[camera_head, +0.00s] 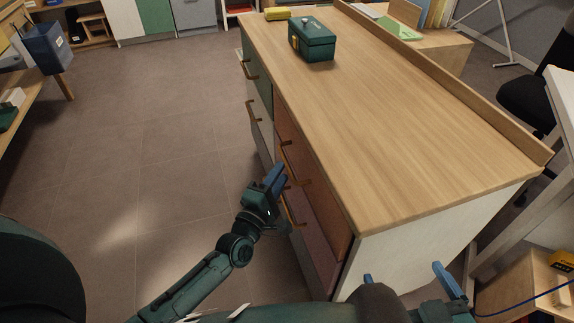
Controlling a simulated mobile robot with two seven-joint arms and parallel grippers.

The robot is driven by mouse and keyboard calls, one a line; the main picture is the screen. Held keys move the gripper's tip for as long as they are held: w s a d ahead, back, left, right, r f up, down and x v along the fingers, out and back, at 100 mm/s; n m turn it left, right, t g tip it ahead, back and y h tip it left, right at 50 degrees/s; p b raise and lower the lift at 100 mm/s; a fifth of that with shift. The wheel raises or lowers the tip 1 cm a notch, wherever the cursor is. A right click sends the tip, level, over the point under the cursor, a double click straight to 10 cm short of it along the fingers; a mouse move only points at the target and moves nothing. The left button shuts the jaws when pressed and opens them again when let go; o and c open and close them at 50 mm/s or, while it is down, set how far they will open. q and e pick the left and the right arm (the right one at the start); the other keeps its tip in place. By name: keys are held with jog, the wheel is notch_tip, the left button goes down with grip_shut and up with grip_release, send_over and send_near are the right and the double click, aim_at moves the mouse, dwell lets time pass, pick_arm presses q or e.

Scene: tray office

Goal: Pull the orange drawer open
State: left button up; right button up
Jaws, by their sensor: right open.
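The orange drawer (319,196) is the upper front in the near half of the wooden-topped cabinet (400,120). Its front looks flush with the cabinet, with no clear gap. A brown bar handle (303,183) stands out from this part of the cabinet front. My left gripper (279,174) is right in front of the near drawers, its blue fingers close together beside the handles. Whether they touch or close around a handle is hidden. My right gripper (410,276) is open and empty at the bottom, in front of the cabinet's white end panel.
A reddish-brown drawer front (313,238) lies below the orange one. Green and white drawers (258,112) fill the far half. A green box (312,40) and a yellow object (278,14) stand on the cabinet top. The tiled floor (150,130) on the left is clear.

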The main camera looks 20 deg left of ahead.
aim_at(287, 162)
pick_arm(q)
jog(key=shift+b+x, duration=0.3)
jog(key=shift+x, duration=2.05)
jog(key=shift+f, duration=0.1)
grip_shut()
